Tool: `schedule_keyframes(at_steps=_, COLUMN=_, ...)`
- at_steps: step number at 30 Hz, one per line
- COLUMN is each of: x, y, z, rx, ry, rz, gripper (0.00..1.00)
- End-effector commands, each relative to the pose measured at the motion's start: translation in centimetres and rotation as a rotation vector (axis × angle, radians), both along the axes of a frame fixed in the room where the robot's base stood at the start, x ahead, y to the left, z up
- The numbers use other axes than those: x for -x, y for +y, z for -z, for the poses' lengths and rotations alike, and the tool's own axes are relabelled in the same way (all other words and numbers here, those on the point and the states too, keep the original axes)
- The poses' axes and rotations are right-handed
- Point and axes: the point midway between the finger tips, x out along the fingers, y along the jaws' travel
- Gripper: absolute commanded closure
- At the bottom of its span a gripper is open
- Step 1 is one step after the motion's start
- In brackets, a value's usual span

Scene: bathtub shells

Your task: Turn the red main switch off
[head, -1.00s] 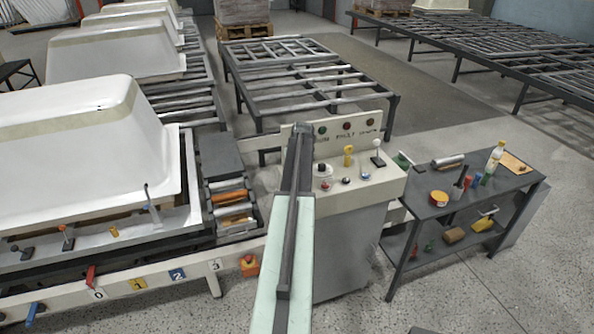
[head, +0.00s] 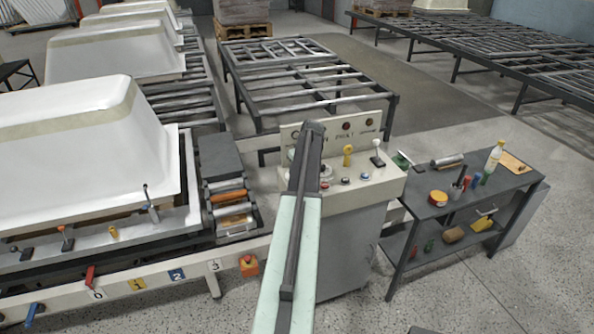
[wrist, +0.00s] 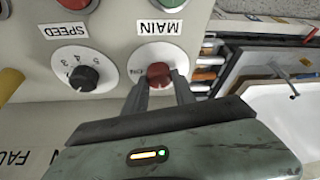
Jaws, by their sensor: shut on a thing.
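The red main switch (wrist: 159,73) is a round knob on a white dial plate under an upside-down MAIN label in the wrist view. My gripper (wrist: 161,88) has one finger on each side of the knob and is shut on it. The ON mark shows on the left part of the dial; the knob's pointer is not clear. In the head view the control panel (head: 370,188) stands behind my arm, which hides my gripper and the red switch.
A black SPEED knob (wrist: 83,77) sits beside the main switch, with a yellow part (wrist: 9,83) farther left. The panel also has a yellow knob (head: 348,150) and a white-topped lever (head: 377,148). A dark tool table (head: 470,190) stands right of the panel.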

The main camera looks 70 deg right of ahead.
Motion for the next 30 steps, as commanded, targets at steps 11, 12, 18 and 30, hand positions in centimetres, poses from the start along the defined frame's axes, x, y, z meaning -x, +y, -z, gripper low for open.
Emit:
schedule_keyframes(at_steps=11, x=0.2, y=0.0, z=0.0, rx=-0.001, ry=0.003, rz=0.002, gripper=0.46)
schedule_keyframes(at_steps=12, x=0.2, y=0.0, z=0.0, rx=-0.001, ry=0.003, rz=0.002, gripper=0.46)
schedule_keyframes(at_steps=18, x=0.1, y=0.0, z=-0.1, rx=0.000, ry=0.001, rz=0.001, gripper=0.46)
schedule_keyframes(at_steps=30, x=1.8, y=1.3, z=-5.8, rx=0.000, ry=0.001, rz=0.003, gripper=0.46)
